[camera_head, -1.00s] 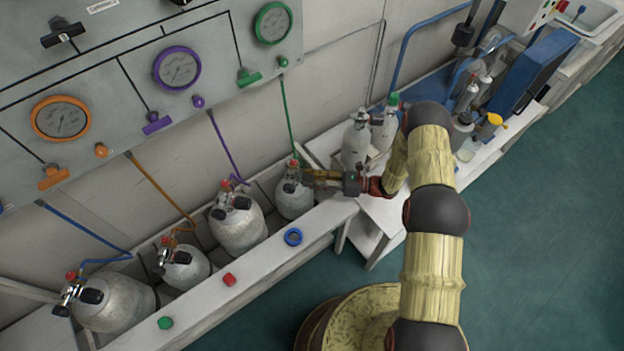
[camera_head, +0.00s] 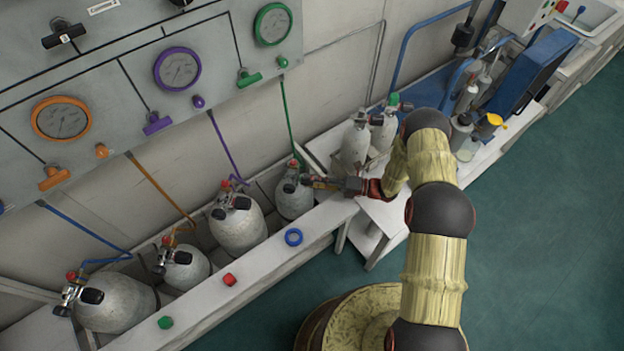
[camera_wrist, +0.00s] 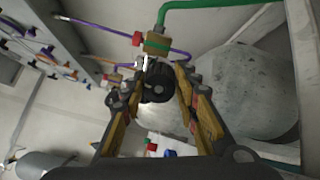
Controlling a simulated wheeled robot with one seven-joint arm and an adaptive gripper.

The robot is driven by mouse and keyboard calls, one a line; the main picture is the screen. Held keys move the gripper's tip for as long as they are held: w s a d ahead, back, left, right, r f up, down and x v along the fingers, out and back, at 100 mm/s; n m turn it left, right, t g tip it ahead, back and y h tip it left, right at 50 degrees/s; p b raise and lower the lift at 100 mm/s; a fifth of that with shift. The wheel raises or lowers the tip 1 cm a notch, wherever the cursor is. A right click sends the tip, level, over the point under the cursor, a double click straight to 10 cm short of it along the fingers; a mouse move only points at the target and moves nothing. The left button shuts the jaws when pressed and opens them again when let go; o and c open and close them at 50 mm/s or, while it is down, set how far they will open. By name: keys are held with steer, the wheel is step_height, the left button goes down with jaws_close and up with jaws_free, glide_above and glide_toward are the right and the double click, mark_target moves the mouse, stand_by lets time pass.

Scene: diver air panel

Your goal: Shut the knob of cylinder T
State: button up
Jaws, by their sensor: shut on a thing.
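My gripper (camera_head: 308,182) reaches in from the right at the top of the grey cylinder (camera_head: 294,203) on the green hose, at the right end of the row. In the wrist view my gripper (camera_wrist: 159,78) has one finger on each side of a black ribbed knob (camera_wrist: 157,84) and is shut on it. A brass block with a green band (camera_wrist: 157,44) and a red cap (camera_wrist: 137,38) show just beyond the knob. I cannot read any letter on this cylinder, so I cannot tell if it is T.
Several other grey cylinders stand to the left in the trough, the closest on the purple hose (camera_head: 238,222). Two cylinders (camera_head: 356,145) stand behind my wrist. Gauges line the wall panel.

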steer(key=m, duration=0.4)
steer(key=shift+m, duration=0.4)
steer(key=m, duration=0.3)
steer(key=shift+m+t+p, duration=0.3)
steer(key=shift+m, duration=0.1)
steer(key=m, duration=0.4)
steer(key=shift+f+m, duration=0.1)
steer(key=shift+m, duration=0.2)
steer(key=shift+s+m+p, duration=0.1)
steer(key=shift+m+p, duration=0.3)
steer(key=shift+m, duration=1.3)
steer(key=shift+f, duration=0.1)
steer(key=o, duration=1.2)
steer(key=shift+c, duration=0.2)
steer(key=v, duration=1.2)
steer(key=shift+s+r, duration=0.15)
steer(key=shift+r, duration=0.1)
